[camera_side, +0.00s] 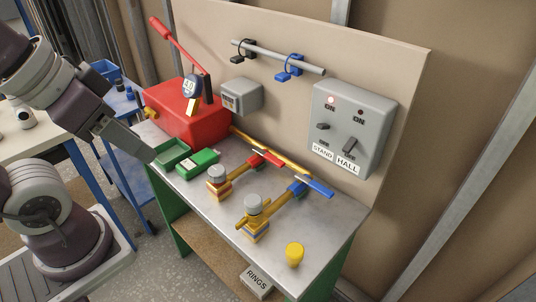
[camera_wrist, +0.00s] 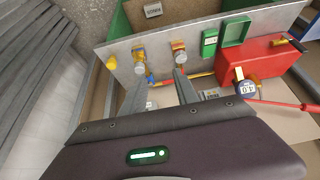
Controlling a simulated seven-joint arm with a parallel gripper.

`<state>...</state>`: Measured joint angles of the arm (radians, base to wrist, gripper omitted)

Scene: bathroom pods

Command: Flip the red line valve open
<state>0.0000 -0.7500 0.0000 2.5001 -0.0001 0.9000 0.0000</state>
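The red line valve has a red handle (camera_side: 268,157) on a yellow pipe at the back middle of the metal bench top in the side view. The handle appears to lie across its pipe. A brass fitting with a grey cap (camera_side: 216,176) stands at the pipe's front end. It also shows in the wrist view (camera_wrist: 179,52). In the wrist view the red handle is mostly hidden by a finger. My gripper (camera_side: 148,152) is left of the bench, beside the green box and well away from the valve. In the wrist view its fingers (camera_wrist: 161,76) are apart with nothing between them.
A second valve has a blue handle (camera_side: 318,187) to the right. A red box (camera_side: 190,125) with a raised lever and an open green case (camera_side: 197,163) stand left. A yellow knob (camera_side: 295,254) sits near the front right. A grey switch panel (camera_side: 372,112) is on the backboard.

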